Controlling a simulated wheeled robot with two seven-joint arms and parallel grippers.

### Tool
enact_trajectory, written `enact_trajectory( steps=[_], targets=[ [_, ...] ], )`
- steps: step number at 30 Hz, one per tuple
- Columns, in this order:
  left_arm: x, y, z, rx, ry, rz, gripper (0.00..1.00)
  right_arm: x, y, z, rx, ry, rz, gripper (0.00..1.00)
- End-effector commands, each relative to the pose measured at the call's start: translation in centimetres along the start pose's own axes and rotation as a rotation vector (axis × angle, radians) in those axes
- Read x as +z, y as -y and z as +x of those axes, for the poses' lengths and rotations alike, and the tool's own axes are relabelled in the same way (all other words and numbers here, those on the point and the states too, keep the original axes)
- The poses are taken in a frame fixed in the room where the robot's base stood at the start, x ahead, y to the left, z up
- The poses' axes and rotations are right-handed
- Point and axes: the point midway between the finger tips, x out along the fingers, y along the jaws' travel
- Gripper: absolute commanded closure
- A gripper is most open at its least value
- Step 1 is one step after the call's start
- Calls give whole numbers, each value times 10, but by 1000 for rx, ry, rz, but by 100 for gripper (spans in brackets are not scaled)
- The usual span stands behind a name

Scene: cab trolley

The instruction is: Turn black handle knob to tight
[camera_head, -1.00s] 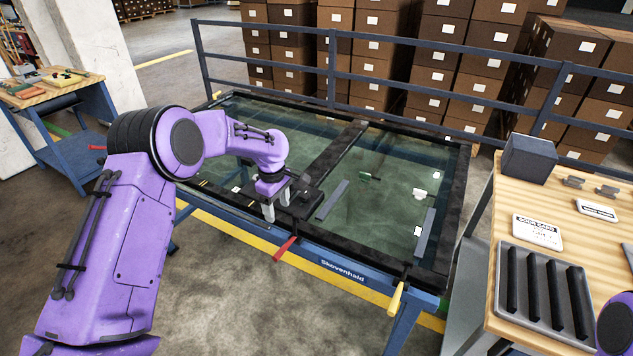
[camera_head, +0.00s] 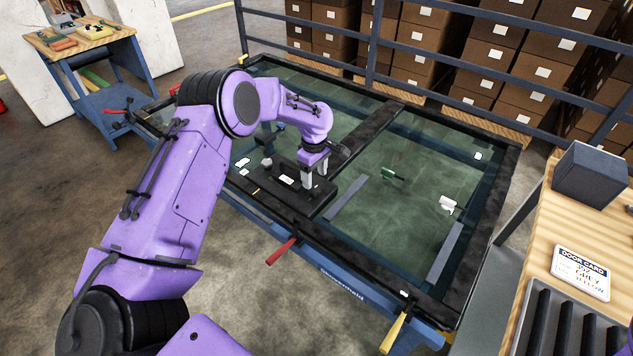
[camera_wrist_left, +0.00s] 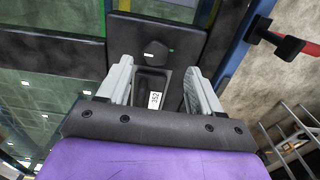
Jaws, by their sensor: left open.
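A black plate (camera_head: 312,207) lies on the near frame of the glass-topped table. My left gripper (camera_head: 316,182) is just above the plate, fingers pointing down, open. In the left wrist view the left gripper (camera_wrist_left: 158,92) has its two grey fingers on either side of the black handle (camera_wrist_left: 152,82), whose label reads 352. The dark knob (camera_wrist_left: 156,51) is beyond the fingertips on the plate. I cannot tell whether the fingers touch the handle. My right gripper is out of view.
Red (camera_head: 282,250) and yellow (camera_head: 393,333) lever handles stick out of the table's front edge. A blue rail (camera_head: 420,50) runs behind. A wooden table (camera_head: 541,235) at right holds a grey box (camera_head: 590,174), a door card (camera_head: 581,272) and a slotted tray (camera_head: 527,335).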

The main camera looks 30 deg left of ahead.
Motion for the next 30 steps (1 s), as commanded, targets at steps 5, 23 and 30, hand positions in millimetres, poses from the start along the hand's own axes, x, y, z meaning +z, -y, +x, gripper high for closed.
enact_trajectory(
  steps=[5, 23, 30],
  targets=[
    [-1, -1, 36, -5, 1, -4, 35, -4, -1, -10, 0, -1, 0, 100],
    [-3, -1, 54, -3, 0, -5, 91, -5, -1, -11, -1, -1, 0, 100],
    [-3, -1, 55, -3, 0, 5, 91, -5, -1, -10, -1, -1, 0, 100]
  ],
)
